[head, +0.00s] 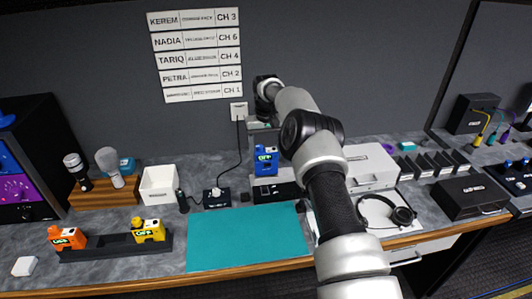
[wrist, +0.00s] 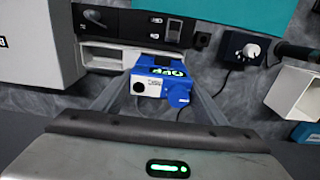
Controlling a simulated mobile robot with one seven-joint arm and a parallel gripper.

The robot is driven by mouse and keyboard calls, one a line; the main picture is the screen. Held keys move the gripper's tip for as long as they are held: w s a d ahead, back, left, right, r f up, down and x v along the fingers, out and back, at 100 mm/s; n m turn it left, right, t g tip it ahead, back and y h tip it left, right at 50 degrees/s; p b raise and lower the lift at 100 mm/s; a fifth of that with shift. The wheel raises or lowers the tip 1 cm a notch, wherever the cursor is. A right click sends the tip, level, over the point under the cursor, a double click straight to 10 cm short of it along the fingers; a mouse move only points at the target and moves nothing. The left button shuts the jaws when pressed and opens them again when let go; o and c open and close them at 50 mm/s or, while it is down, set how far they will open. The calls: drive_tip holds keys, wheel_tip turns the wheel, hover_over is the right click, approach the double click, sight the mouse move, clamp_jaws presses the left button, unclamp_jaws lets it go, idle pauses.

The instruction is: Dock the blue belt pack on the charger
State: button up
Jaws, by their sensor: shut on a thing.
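The blue belt pack (head: 266,161) has green lettering and hangs upright near the back wall, in front of my arm's far end. In the wrist view the blue belt pack (wrist: 163,82) sits between the two fingers of my gripper (wrist: 160,92), which is shut on it. A long black holder (head: 100,248) at the front left bears an orange pack (head: 67,238) and a yellow pack (head: 148,230), with a bare stretch between them. I cannot tell for certain which item is the charger.
A pale unit with a black front (head: 276,192) lies below the held pack. A teal mat (head: 245,237) is clear. A white bin (head: 159,184) and a cabled black box (head: 216,198) stand left of the pack. Headphones (head: 388,211) lie to the right.

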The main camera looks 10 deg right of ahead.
sight(266, 164)
drive_tip(key=shift+f+b, duration=1.45)
drive_tip(key=shift+f, duration=1.25)
drive_tip(key=o, duration=1.2)
drive_tip(key=shift+o, duration=0.2)
wheel_tip(266, 164, up, 17)
drive_tip(key=p, duration=0.4)
drive_tip(key=shift+r, duration=0.2)
drive_tip(key=shift+r, duration=0.1)
